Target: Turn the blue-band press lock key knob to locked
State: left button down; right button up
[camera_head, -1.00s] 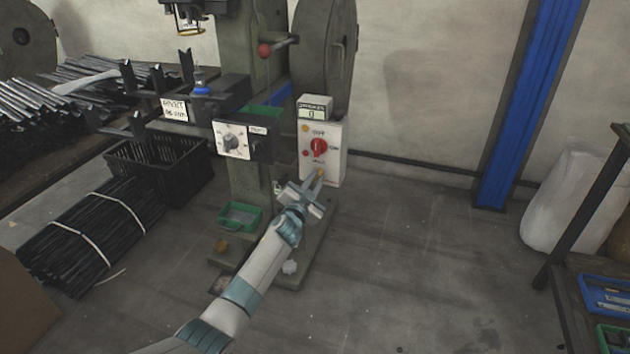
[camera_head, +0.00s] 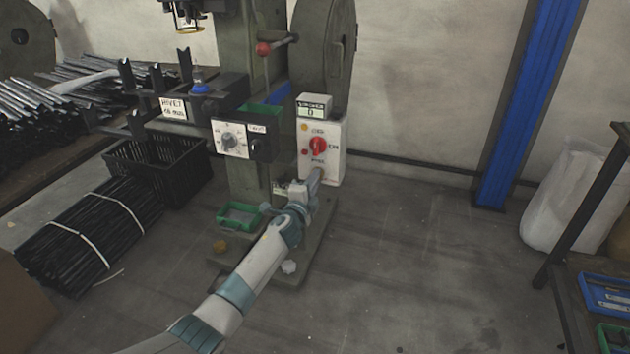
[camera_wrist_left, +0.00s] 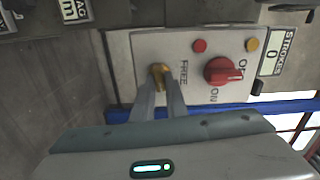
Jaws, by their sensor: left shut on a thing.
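The press (camera_head: 248,170) with the blue band (camera_head: 277,97) stands at the centre of the head view. A white control box (camera_head: 332,141) is on its right side. In the wrist view, the brass-yellow lock key knob (camera_wrist_left: 157,69) is low on the box's face, beside the word FREE. My left gripper (camera_head: 315,176) is at the lower part of the box. The wrist view shows its fingers (camera_wrist_left: 160,80) shut on the knob. The gripper hides the knob in the head view. My right gripper is in neither view.
A red rotary switch (camera_head: 317,147) sits above the knob on the same panel, near a red and a yellow button. A stroke counter (camera_head: 313,107) tops the box. A green tray (camera_head: 239,216) lies left of my arm.

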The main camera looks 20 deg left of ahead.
pick_arm(q)
jog(key=shift+f+m, duration=0.1)
jog(key=shift+m, duration=0.4)
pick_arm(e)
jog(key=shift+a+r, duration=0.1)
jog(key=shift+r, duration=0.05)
pick_arm(q)
jog(key=c, duration=1.8)
grip_release()
jog(key=shift+o, duration=0.2)
jog(key=shift+s, duration=0.15)
